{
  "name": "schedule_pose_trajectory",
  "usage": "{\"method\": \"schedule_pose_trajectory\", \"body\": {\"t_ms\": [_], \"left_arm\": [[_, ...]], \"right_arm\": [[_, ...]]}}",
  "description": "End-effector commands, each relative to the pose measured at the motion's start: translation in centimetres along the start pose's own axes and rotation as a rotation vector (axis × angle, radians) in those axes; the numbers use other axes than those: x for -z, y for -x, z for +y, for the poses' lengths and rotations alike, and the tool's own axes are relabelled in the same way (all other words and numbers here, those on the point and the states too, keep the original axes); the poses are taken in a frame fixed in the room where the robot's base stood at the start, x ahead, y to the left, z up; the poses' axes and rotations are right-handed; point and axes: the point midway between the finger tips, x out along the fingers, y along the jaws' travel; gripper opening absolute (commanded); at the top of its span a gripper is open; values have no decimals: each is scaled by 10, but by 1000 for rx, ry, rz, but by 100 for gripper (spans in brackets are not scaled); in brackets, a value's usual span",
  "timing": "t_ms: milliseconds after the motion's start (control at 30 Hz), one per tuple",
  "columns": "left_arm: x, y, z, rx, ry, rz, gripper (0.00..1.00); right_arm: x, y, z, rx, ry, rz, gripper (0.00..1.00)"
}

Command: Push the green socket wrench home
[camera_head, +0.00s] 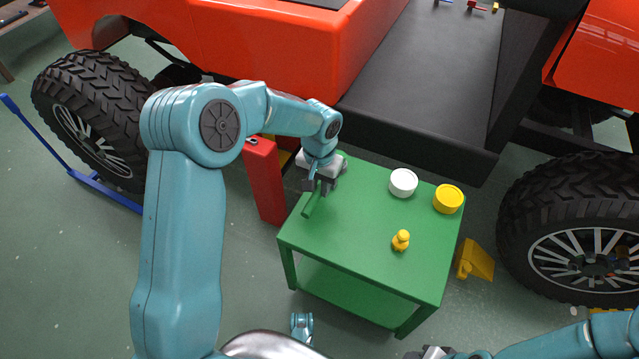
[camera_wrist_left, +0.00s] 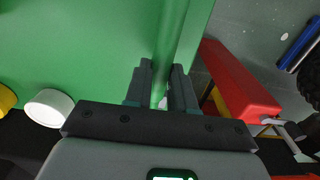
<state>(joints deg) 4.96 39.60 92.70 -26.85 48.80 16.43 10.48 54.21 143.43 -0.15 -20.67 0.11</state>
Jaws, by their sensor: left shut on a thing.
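The green socket wrench (camera_head: 312,204) shows as a green bar at the left edge of the green table (camera_head: 365,258). My left gripper (camera_head: 319,186) is shut on it, over the table's back left part. In the left wrist view the wrench (camera_wrist_left: 176,38) runs between the two fingers (camera_wrist_left: 163,88) and away along the table edge. The green on green makes its outline hard to see, and its far end is hidden by the gripper. My right gripper (camera_head: 432,352) is only partly in view at the bottom edge, and its jaws cannot be made out.
A white cylinder (camera_head: 403,182), a yellow cylinder (camera_head: 448,198) and a small yellow figure (camera_head: 401,240) stand on the table. A red box (camera_head: 264,182) stands close at its left. A yellow wedge (camera_head: 475,260) lies at its right. The orange vehicle (camera_head: 255,45) rises behind.

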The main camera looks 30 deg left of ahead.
Motion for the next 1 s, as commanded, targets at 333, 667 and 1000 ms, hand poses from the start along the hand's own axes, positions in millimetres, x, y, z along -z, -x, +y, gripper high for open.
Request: {"method": "schedule_pose_trajectory", "body": {"t_ms": [333,667,1000], "left_arm": [[0,0,0,0,0,-1,54],[0,8,0,0,0,-1,54],[1,96,0,-1,0,3,54]], "right_arm": [[0,0,0,0,0,0,43],[5,7,1,-1,-13,13,43],[-4,34,-15,1,10,-9,43]]}}
